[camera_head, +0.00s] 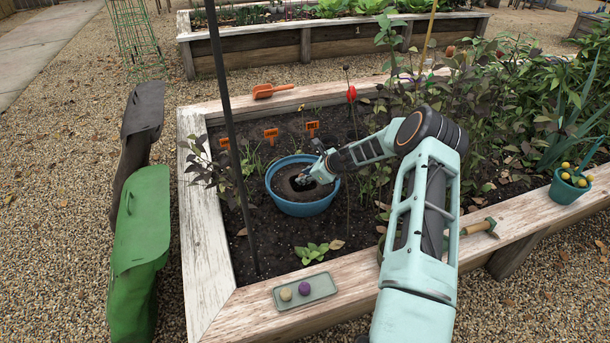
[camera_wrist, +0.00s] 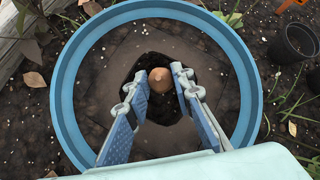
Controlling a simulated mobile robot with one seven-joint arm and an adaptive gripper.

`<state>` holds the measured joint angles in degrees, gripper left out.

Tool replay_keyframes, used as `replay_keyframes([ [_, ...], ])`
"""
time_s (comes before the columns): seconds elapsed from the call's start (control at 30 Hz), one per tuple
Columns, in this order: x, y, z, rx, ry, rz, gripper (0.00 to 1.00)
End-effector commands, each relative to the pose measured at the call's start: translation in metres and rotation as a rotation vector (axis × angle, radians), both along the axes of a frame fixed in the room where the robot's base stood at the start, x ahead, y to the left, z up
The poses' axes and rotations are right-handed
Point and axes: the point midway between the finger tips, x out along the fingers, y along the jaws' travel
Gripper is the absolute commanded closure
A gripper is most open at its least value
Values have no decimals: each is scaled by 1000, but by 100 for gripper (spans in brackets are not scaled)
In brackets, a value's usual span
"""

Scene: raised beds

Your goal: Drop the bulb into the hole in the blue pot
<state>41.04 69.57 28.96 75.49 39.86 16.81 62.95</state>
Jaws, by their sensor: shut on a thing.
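The blue pot (camera_head: 305,208) stands on the soil of the near raised bed, and its rim also shows in the wrist view (camera_wrist: 66,100). It is filled with brown soil that has a dark hole (camera_wrist: 158,112) in the middle. My gripper (camera_head: 306,178) is inside the pot's outline, above the hole. In the wrist view it is shut on a brown, pointed bulb (camera_wrist: 160,78) between its fingertips. The bulb lines up with the hole's upper part. How far its lower end is from the hole's bottom is hidden. In the head view the fingers hide the bulb.
A grey tray (camera_head: 318,290) with a beige and a purple ball-like thing sits on the front ledge. A dark pole (camera_head: 230,130) rises left of the pot, and a thin stake with a red top (camera_head: 351,93) stands close right. Orange labels (camera_head: 271,134) are behind.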

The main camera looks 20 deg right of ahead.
Motion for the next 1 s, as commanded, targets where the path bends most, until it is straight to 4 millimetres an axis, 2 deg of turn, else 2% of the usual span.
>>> replay_keyframes([
  [0.47,0,0,-1,0,0,0,92],
  [0.5,0,0,-1,0,0,0,76],
  [0.67,0,0,-1,0,0,0,58],
  [1.0,0,0,-1,0,0,0,58],
])
